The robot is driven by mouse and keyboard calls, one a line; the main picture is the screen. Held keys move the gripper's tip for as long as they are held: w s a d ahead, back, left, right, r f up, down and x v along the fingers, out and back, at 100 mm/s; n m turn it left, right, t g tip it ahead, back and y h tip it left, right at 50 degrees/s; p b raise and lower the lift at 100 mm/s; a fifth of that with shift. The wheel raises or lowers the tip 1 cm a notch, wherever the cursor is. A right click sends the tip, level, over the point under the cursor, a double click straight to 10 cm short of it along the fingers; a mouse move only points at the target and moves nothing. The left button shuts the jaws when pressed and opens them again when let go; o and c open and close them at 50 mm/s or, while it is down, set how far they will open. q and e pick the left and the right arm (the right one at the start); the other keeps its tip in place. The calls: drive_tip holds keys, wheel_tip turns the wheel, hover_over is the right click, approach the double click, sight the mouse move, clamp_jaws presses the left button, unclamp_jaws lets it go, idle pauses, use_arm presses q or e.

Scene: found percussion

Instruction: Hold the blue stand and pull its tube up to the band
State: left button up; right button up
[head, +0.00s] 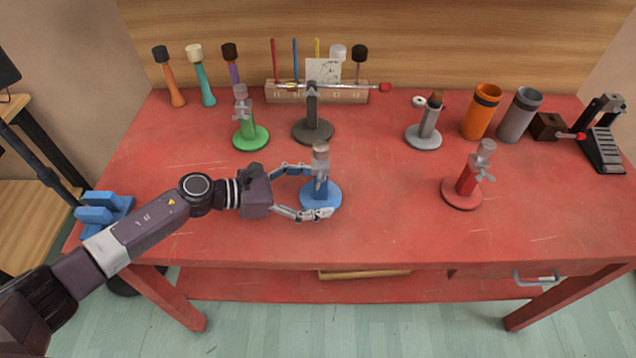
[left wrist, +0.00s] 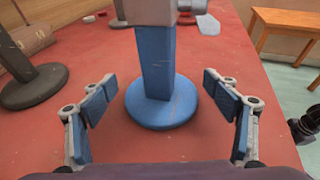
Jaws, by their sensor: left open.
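The blue stand (head: 320,197) stands upright on the red table, with a round base, a blue post and a grey tube (head: 320,155) at its top. My left gripper (head: 311,191) reaches in from the left, with one finger behind the post and one in front, low over the base. In the left wrist view the open fingers (left wrist: 161,100) are on either side of the blue post (left wrist: 156,62), with a gap on both sides. A grey collar with a wing screw (left wrist: 208,22) sits above the post there. I cannot make out the band. My right gripper is not in view.
A green stand (head: 250,136) and a dark stand (head: 313,128) are behind the blue one. A red stand (head: 462,192) and a grey stand (head: 424,135) are to the right. Orange and grey cups (head: 481,112) stand at the back right. The table's front middle is clear.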

use_arm(q)
drive_tip(key=shift+c, duration=0.6)
drive_tip(key=c, duration=1.8)
drive_tip(key=shift+c, duration=0.4)
